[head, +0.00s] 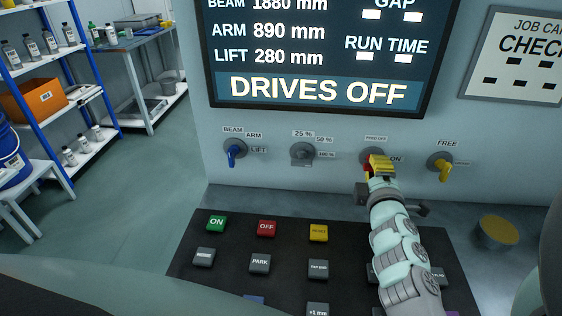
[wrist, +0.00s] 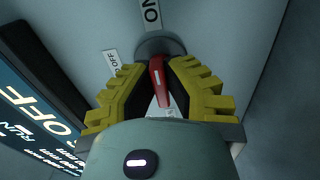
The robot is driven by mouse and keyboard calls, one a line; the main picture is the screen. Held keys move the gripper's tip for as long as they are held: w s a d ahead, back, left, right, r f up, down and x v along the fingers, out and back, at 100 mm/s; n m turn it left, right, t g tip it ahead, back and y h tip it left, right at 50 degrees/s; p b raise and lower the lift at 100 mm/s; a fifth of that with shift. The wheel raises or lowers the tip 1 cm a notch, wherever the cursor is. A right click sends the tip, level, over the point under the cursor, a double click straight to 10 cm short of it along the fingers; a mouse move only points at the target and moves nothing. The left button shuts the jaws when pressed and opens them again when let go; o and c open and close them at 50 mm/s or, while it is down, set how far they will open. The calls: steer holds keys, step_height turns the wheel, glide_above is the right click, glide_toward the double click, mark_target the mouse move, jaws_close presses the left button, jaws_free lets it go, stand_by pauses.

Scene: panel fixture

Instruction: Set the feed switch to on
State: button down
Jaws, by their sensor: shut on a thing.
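The feed switch is a round grey dial (head: 371,155) with a red handle (head: 368,169), on the upright panel under the screen. Its "FEED OFF" label (head: 376,138) is above and its "ON" label (head: 396,159) to the right. My gripper (head: 381,165) is at the switch, its yellow jaws covering much of it. In the wrist view the red handle (wrist: 157,79) lies between the two jaws of my gripper (wrist: 158,72), which is shut on it. The "ON" label (wrist: 151,14) is at the top there, "OFF" (wrist: 111,61) at left. I cannot tell which label the handle points to.
A blue-handled switch (head: 232,153) and a grey one (head: 302,152) are left of the feed switch; a yellow-handled one (head: 441,165) is close on its right. A dark button console (head: 235,243) lies below. The screen (head: 318,91) above reads "DRIVES OFF".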

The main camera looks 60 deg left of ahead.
steer(key=shift+d+f, duration=0.1)
steer(key=shift+f, duration=0.1)
steer(key=c, duration=1)
jaws_free()
steer(key=shift+r, duration=0.15)
steer(key=v, duration=1.1)
steer(key=shift+s+d, duration=0.3)
